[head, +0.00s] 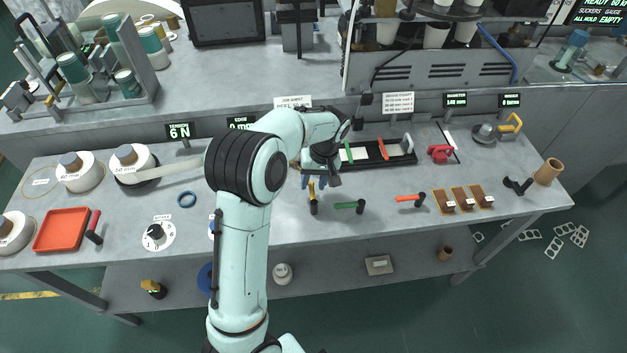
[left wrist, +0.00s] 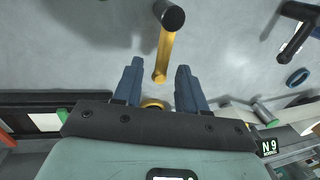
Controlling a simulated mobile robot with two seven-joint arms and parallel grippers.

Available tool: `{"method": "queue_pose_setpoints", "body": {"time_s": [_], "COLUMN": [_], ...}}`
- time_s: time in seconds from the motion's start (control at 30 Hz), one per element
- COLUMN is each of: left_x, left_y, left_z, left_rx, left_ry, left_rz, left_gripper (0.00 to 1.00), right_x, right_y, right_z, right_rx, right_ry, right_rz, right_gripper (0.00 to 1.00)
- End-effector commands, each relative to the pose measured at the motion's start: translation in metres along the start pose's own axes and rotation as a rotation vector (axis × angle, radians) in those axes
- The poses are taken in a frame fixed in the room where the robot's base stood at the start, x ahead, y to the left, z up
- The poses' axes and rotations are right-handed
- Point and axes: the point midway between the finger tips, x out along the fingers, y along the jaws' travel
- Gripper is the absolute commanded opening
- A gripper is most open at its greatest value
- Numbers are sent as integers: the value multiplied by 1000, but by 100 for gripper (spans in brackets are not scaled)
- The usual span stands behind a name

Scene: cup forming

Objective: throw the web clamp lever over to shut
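A yellow lever (head: 311,189) with a black knob (head: 313,207) stands near the table's front edge, just in front of my left gripper; I read no label on it. In the left wrist view the yellow lever (left wrist: 164,52) runs from its black knob (left wrist: 168,15) at the top down between my two blue fingers. My left gripper (left wrist: 159,66) is open, with a gap on each side of the lever, and I see no touch. In the head view my forearm and wrist hide part of the left gripper (head: 315,181). My right gripper is in neither view.
To the right stand a green lever (head: 346,206) and an orange lever (head: 408,198), both with black knobs. A black rail (head: 372,162) lies behind. A red lever (head: 95,220) stands by a red tray (head: 40,246) at left. A blue ring (head: 187,200) lies on the table.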

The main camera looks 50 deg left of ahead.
Motion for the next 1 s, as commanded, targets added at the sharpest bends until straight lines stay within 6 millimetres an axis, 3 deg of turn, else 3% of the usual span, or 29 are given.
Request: {"method": "queue_pose_setpoints", "body": {"time_s": [0.23, 0.37, 0.8, 1.0], "left_x": [-1, -12, -106, -129], "left_y": [0, 1, 1, 1], "left_z": [1, 0, -1, 0], "left_rx": [-2, -2, -1, 0], "left_ry": [-2, -1, 2, 0], "left_rz": [0, 1, 4, 2], "left_gripper": [41, 41, 41, 41], "right_x": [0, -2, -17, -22], "right_y": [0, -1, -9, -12], "right_z": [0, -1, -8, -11], "right_rx": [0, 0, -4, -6], "right_ry": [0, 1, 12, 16], "right_rz": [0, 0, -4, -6], "right_gripper": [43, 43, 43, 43]}}
